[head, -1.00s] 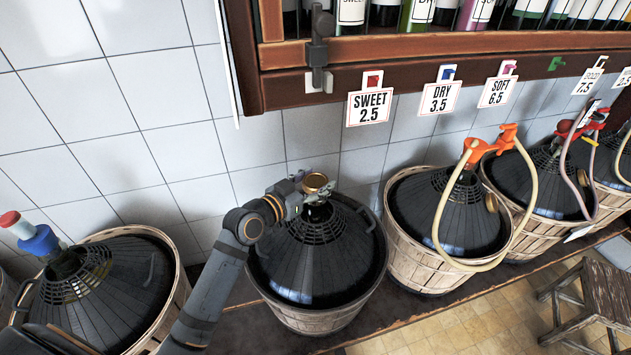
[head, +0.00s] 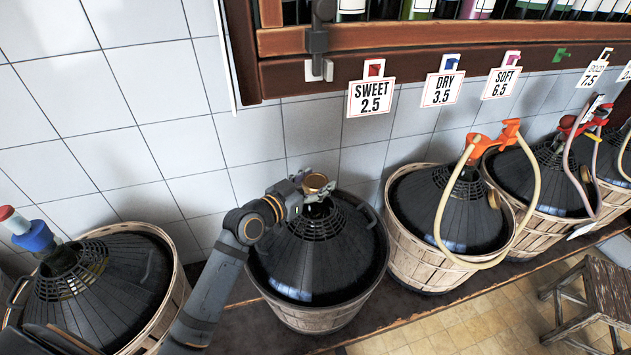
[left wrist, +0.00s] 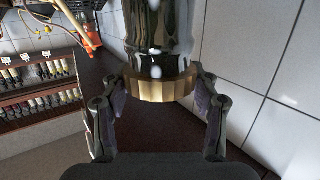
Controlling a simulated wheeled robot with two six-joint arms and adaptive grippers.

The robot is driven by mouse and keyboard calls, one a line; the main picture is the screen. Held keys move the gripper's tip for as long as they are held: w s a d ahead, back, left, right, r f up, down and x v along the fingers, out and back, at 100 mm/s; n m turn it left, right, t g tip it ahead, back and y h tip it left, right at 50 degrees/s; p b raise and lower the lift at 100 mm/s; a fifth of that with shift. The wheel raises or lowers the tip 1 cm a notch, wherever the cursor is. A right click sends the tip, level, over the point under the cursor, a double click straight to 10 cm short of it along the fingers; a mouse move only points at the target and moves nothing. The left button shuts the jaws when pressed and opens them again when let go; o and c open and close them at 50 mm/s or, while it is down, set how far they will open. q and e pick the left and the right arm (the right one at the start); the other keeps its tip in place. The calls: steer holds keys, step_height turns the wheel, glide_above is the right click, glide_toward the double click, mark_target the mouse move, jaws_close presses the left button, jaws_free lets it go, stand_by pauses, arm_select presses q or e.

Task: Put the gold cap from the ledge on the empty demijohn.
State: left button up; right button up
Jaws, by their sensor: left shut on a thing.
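The gold cap (head: 315,181) is at the top of the neck of the middle demijohn (head: 318,255), which has a dark cover and stands in a wooden basket. My left gripper (head: 309,187) reaches in from the left and is shut on the cap. In the left wrist view the cap (left wrist: 160,89) sits between both fingers and meets the end of the clear glass neck (left wrist: 160,38). I cannot tell whether it is fully seated. The glass body is hidden by the cover. My right gripper is not in view.
A demijohn with a blue and red stopper (head: 36,237) stands at the left. A demijohn with an orange tap (head: 493,140) and hose stands at the right, with others beyond. A bottle shelf (head: 420,77) with price tags hangs above. A stool (head: 598,300) is at lower right.

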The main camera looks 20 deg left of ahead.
mark_target(308, 192)
arm_select(q)
steer(key=shift+f+b, duration=0.65)
steer(key=shift+f, duration=0.15)
steer(key=o, duration=1)
steer(key=v, duration=0.6)
steer(key=shift+s+a, duration=0.25)
steer(key=shift+s+r, duration=0.15)
steer(key=shift+s, duration=0.25)
